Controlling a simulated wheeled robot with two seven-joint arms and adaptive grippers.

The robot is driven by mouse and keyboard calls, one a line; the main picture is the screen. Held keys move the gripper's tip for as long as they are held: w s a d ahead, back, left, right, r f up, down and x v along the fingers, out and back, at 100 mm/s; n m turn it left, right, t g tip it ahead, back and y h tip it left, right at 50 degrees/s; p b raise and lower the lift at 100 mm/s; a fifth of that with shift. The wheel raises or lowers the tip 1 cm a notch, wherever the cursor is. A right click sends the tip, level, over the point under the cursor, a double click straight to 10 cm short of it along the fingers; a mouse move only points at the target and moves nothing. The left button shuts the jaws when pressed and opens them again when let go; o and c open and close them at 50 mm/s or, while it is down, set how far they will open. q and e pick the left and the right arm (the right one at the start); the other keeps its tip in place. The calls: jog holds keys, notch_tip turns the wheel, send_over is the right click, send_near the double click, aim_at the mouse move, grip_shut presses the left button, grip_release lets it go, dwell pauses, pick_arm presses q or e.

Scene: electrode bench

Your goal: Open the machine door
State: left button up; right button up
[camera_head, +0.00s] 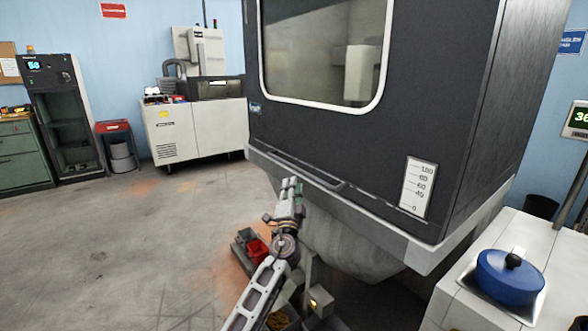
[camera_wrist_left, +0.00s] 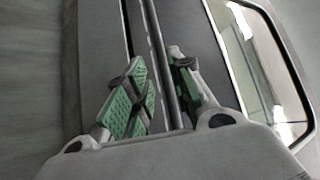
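The machine door (camera_head: 440,90) is a dark panel with a pale-framed window (camera_head: 325,50); it appears closed. A thin dark bar handle (camera_head: 325,184) runs along its lower edge. My left gripper (camera_head: 291,186) is at this edge, near the left part of the handle. In the left wrist view, the handle (camera_wrist_left: 158,45) passes between the two green-padded fingers of my left gripper (camera_wrist_left: 163,85). The fingers are apart, with gaps showing beside the bar. The window (camera_wrist_left: 265,70) shows at the right there. My right gripper is not in view.
A blue round-lidded pot (camera_head: 510,277) stands on a white bench at the lower right. A white cabinet (camera_head: 195,130) stands at the back. The floor at left is clear.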

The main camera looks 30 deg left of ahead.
aim_at(294, 168)
pick_arm(q)
jog(key=shift+x, duration=4.6)
grip_shut()
